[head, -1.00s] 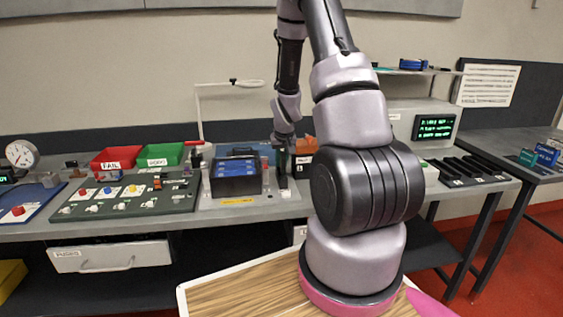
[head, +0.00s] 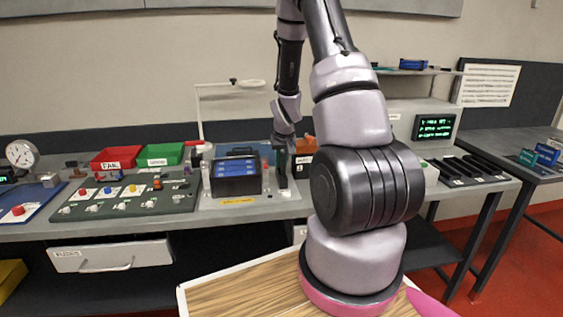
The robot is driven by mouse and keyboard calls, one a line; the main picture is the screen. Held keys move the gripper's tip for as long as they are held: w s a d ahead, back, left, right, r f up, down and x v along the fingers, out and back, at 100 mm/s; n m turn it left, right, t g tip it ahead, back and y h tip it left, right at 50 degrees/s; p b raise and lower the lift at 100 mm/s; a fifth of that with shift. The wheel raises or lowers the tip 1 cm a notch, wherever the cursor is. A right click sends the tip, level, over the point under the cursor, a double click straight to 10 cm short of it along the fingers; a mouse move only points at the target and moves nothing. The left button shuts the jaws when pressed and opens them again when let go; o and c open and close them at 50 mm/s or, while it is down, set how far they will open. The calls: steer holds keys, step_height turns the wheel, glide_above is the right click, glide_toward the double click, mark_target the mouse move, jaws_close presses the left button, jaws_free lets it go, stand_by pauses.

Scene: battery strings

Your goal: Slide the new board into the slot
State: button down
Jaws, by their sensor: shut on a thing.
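My gripper (head: 283,160) is small and far off at the middle of the bench, pointing down. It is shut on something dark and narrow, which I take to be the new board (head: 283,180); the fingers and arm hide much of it. Just left of it stands a black box (head: 236,185) holding several blue units (head: 236,165), on a grey base plate with a yellow label. The gripper is beside this box, at its right. The slot itself cannot be made out from here.
Red FAIL (head: 117,157) and green GOOD (head: 160,153) bins stand left, behind a green panel (head: 127,196) with coloured buttons. A lamp arm (head: 198,110) rises behind the box. An orange object (head: 305,144) sits just right of the gripper. My arm hides the bench's middle right.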

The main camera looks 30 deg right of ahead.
mark_target(283, 152)
steer(key=shift+f, duration=0.75)
steer(key=c, duration=0.7)
jaws_free()
steer(key=shift+c, duration=0.2)
steer(key=v, duration=1)
steer(key=shift+s+a+r, duration=0.1)
steer(key=shift+s+r, duration=0.05)
steer(key=shift+r, duration=0.2)
steer(key=s+a+r, duration=0.3)
steer(key=a+r, duration=0.1)
steer(key=r, duration=0.6)
steer(key=s+a+r+t+y, duration=0.1)
steer(key=s+a+r, duration=0.4)
steer(key=s+r, duration=0.3)
steer(key=s+a+r+m+t+y, duration=0.1)
steer(key=s+a+r+y, duration=0.1)
steer(key=s+a+r, duration=0.3)
steer(key=s+r, duration=0.3)
steer(key=s, duration=0.3)
steer(key=shift+s+r+t, duration=0.2)
steer(key=shift+s+t, duration=0.1)
steer(key=shift+s, duration=0.1)
